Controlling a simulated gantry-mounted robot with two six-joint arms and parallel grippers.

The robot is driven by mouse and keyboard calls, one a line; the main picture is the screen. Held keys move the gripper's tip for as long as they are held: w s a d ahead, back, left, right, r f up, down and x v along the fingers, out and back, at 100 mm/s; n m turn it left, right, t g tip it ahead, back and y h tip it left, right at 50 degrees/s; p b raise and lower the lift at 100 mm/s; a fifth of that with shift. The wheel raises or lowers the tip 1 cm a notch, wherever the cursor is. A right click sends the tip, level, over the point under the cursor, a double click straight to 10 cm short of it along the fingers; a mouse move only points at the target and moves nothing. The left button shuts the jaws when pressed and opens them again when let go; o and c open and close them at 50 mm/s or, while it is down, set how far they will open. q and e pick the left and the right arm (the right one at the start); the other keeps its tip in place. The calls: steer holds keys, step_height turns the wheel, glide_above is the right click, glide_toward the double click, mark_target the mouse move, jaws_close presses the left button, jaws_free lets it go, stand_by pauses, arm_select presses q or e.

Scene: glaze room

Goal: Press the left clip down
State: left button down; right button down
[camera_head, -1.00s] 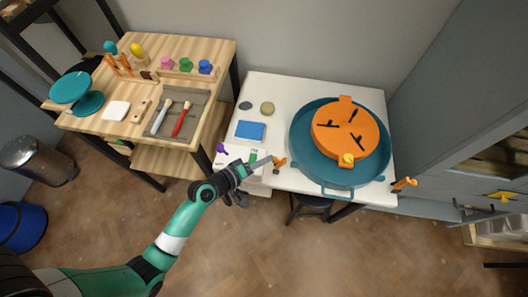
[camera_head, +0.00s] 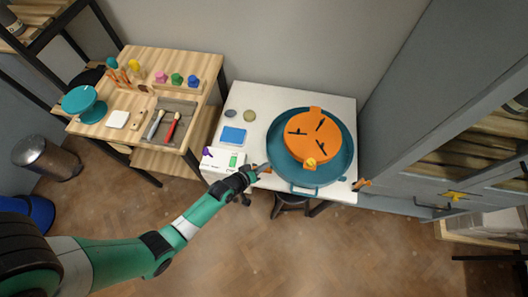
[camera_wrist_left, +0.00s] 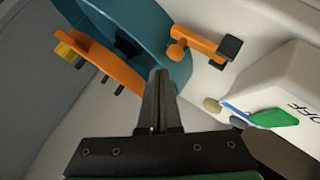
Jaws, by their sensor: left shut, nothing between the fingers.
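The left clip, small and orange, shows at the front edge of the white table, left of the teal basin (camera_head: 345,160), in the head view (camera_head: 266,170). In the left wrist view the orange clip (camera_wrist_left: 200,44), with a black end, lies beyond and right of my fingertips. My left gripper (camera_head: 260,168) is shut and empty beside this clip; in the left wrist view its closed fingers (camera_wrist_left: 161,76) point toward the basin wall. I cannot tell whether they touch anything. A second orange clip (camera_head: 362,183) is at the table's right front corner. My right gripper is not in view.
An orange slotted disc (camera_head: 312,127) with a yellow knob sits in the basin. A white box with a green switch (camera_wrist_left: 275,118) stands close right of my fingers. A blue block (camera_head: 233,136) lies behind. A wooden workbench (camera_head: 98,125) stands left.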

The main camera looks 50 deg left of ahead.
arm_select(q)
steer(key=shift+s+a+r+p, duration=0.1)
steer(key=shift+a+r+p, duration=0.05)
steer(key=shift+r+p, duration=0.3)
steer(key=shift+s+a+r+p, duration=0.1)
steer(key=shift+r+p, duration=0.25)
steer(key=shift+r, duration=0.05)
steer(key=s+d+r+p, duration=0.2)
steer(key=r+p, duration=0.2)
steer(key=r, duration=0.1)
steer(key=s+d+r+p, duration=0.2)
steer(key=d+r+p, duration=0.1)
steer(key=r, duration=0.3)
steer(key=shift+s+p, duration=0.35)
steer(key=shift+p, duration=0.25)
steer(key=shift+d, duration=0.1)
